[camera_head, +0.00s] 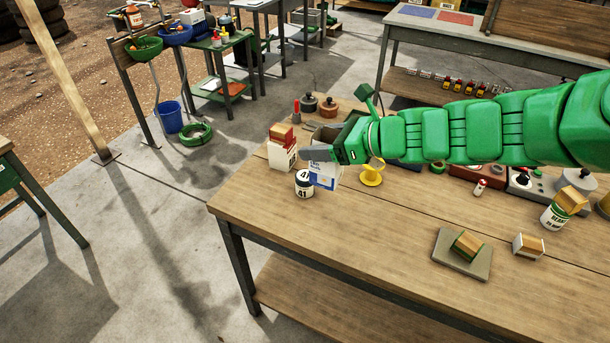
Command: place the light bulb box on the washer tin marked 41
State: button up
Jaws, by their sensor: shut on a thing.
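My gripper (318,154) is at the left end of my green arm, over the table's back left part. It is shut on a white and blue box with a little yellow, which I take for the light bulb box (324,180). One grey finger shows across its upper part; the other finger is hidden. The washer tin (304,186), white with a dark band and marked 41, stands upright just left of the box. The box's lower edge is about level with the tin in the picture; I cannot tell whether they touch or whether the box is clear of the table.
A yellow spool (372,173) stands just right of the held box. A grey plate (462,257) bears a small block. The wooden table's (330,235) front left area is clear.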

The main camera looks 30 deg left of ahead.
jog(key=shift+a+r, duration=0.3)
jog(key=shift+a, duration=0.4)
jog(key=shift+w+a+f, duration=1.5)
jog(key=shift+w+f, duration=0.3)
jog(key=shift+f, duration=0.35)
jog(key=shift+w+a+f, duration=1.55)
jog(key=shift+w+f, duration=0.25)
jog(key=shift+f, duration=0.4)
jog(key=shift+w+a+f, duration=1.5)
jog(key=shift+w+f, duration=0.3)
jog(key=shift+f, duration=0.35)
jog(key=shift+f, duration=0.1)
jog(key=o, duration=1.3)
